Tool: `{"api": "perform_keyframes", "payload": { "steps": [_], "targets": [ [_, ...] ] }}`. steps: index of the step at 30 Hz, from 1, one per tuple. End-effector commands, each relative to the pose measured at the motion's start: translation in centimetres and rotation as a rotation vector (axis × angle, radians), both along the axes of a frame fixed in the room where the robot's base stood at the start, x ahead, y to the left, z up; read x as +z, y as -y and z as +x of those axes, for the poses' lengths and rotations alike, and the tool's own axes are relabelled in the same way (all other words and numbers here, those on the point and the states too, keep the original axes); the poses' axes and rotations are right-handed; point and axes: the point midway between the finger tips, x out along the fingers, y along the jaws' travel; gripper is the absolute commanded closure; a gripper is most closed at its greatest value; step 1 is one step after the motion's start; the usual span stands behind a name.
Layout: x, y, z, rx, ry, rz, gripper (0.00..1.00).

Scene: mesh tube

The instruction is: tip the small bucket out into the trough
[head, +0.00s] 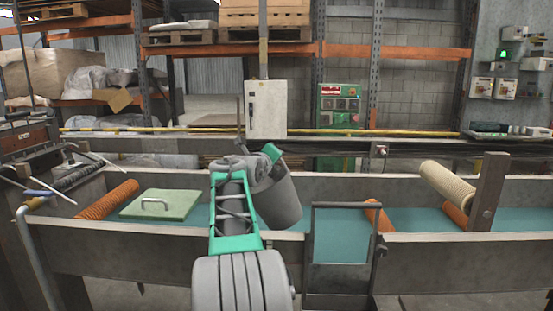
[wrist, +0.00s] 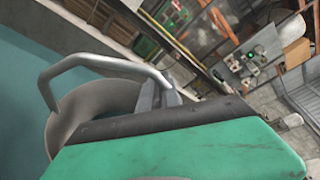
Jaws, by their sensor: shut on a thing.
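In the wrist view the bucket (wrist: 88,108) shows with a bent metal handle (wrist: 100,60), and the gripper's grey fingers (wrist: 158,95) are shut at the handle's right end. Whether they grip handle or rim is hard to tell. The bucket's contents are hidden. The teal trough floor (wrist: 22,75) shows beside it.
A green lid with a handle (head: 160,204) lies in the trough at left. Orange ribbed rollers (head: 107,200) and a beige roller (head: 447,185) cross it. A grey metal frame (head: 342,240) stands right of the bucket. A post (head: 488,190) rises at right.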

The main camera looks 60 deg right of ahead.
Motion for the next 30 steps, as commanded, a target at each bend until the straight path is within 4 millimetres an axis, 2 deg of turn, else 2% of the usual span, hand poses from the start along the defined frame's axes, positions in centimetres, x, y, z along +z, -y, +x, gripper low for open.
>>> {"api": "perform_keyframes", "payload": {
  "steps": [1, 6, 30],
  "targets": [
    [0.9, -0.1, 0.1, 0.001, -0.002, -0.012, 1.00],
    [1.2, -0.2, 0.3, 0.000, -0.035, -0.031, 1.00],
    [2.0, -1.3, 2.1, 0.001, -0.189, -0.122, 1.00]
  ]
}}
